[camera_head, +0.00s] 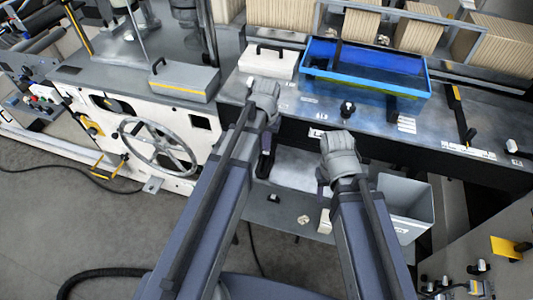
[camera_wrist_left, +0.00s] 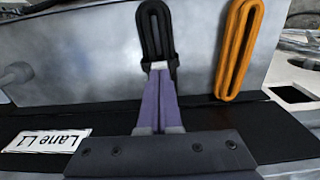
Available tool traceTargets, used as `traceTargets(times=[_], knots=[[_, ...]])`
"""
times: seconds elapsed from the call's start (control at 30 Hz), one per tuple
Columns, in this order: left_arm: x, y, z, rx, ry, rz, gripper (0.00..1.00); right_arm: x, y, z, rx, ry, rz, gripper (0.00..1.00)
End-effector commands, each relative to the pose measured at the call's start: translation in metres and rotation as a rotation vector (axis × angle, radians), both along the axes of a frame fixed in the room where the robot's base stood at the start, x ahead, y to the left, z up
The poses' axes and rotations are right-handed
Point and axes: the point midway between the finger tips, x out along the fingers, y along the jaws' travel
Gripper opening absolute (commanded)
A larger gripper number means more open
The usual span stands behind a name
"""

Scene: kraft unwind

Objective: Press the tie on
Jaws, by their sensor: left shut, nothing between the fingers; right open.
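In the left wrist view, a black looped strip (camera_wrist_left: 153,30) stands against a grey metal face, straight ahead of my left gripper (camera_wrist_left: 160,68). An orange looped strip (camera_wrist_left: 240,48) is to its right, apart from the fingers. I cannot tell which strip is the tie. The purple fingers are shut with nothing between them; their tips meet or nearly meet the black strip's lower end. In the head view my left gripper (camera_head: 267,150) points down by the machine's front edge. My right gripper (camera_head: 322,182) is open to its right, its fingers partly hidden by the wrist.
A "Lane L1" label (camera_wrist_left: 46,140) lies left of the fingers on a black ledge. A blue tray (camera_head: 310,65) and a white box (camera_head: 268,62) sit on the bench behind. A grey bin (camera_head: 408,205) stands right of my right arm; a handwheel (camera_head: 158,148) is at left.

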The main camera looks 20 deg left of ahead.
Motion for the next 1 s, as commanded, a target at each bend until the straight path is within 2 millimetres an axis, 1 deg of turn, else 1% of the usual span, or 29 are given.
traceTargets(times=[0.37,0.7,1.0], knots=[[0.0,0.0,-0.0008,0.0,0.0,0.0,0.0,-0.0001,0.0,-0.0008,0.0,0.0,0.0,0.5],[0.0,0.0,-0.0071,0.0,0.0,0.0,0.0,0.0,0.0,-0.0071,0.0,0.0,0.0,0.5],[0.0,0.0,-0.0062,0.0,0.0,0.0,0.0,0.0,0.0,-0.0061,0.0,0.0,0.0,0.5]])
